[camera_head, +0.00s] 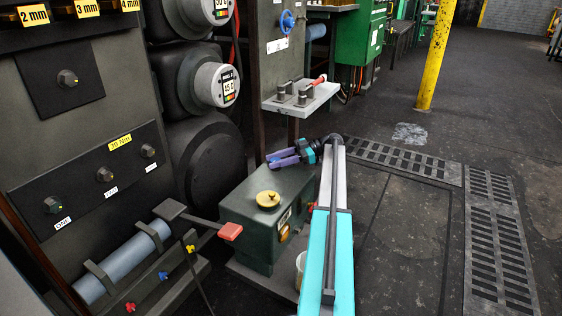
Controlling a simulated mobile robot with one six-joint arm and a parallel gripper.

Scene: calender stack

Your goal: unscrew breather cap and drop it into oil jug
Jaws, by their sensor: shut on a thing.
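A round yellow cap-like part (268,199) with a small dark centre sits on top of the dark green gearbox housing (245,222). I cannot tell whether it is the breather cap or its seat. My gripper (272,160), with purple fingers, is above and behind this part, by the housing's far edge, apart from it and pointing left. A pale container (300,264) at the housing's right side, partly hidden by my arm, may be the oil jug.
A red-ended lever (230,231) sticks out left of the housing. A small grey shelf (301,100) with dark cylinders and a red-handled tool stands behind the gripper. Large rolls and a control panel fill the left. The floor at right is open, with grates and a yellow post (435,55).

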